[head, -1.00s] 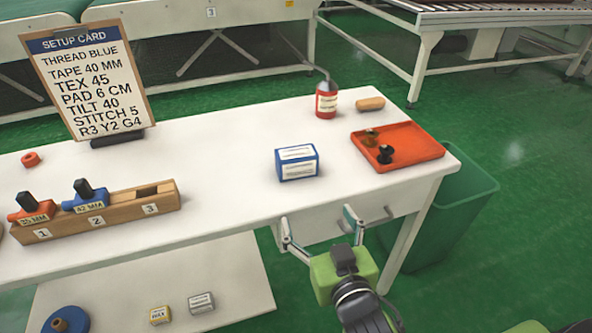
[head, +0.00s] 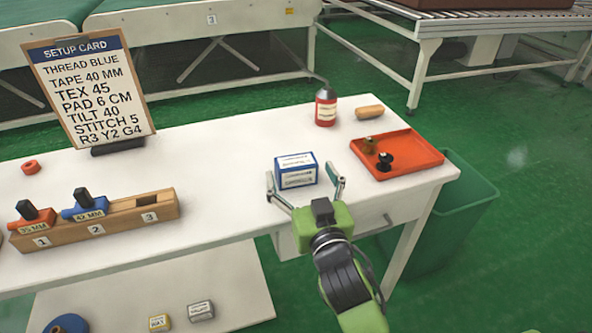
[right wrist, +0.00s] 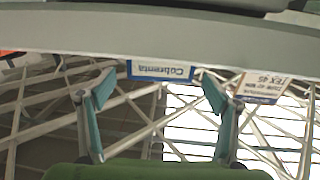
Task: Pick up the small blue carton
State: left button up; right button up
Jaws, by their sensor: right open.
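The small blue carton (head: 297,170), blue with white label panels, stands on the white table (head: 230,150). In the right wrist view the carton (right wrist: 160,70) shows upside down, centred in the gap between the fingertips. My right gripper (head: 305,186) is open at the near side of the carton, with one finger toward its left and one toward its right. The fingers do not appear to grip it. In the right wrist view the gripper (right wrist: 158,92) is open and empty. My left gripper is not in view.
A red tray (head: 420,152) with two small spools lies right of the carton. A wooden rack (head: 140,218) and setup card (head: 90,90) are left. A green bin (head: 450,225) stands beyond the table's right end.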

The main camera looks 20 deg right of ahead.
aim_at(299, 168)
jog(key=w, duration=0.4)
jog(key=shift+w+d+r, duration=0.1)
jog(key=shift+w+r, duration=0.1)
jog(key=c, duration=1.3)
jog(key=shift+r, duration=0.1)
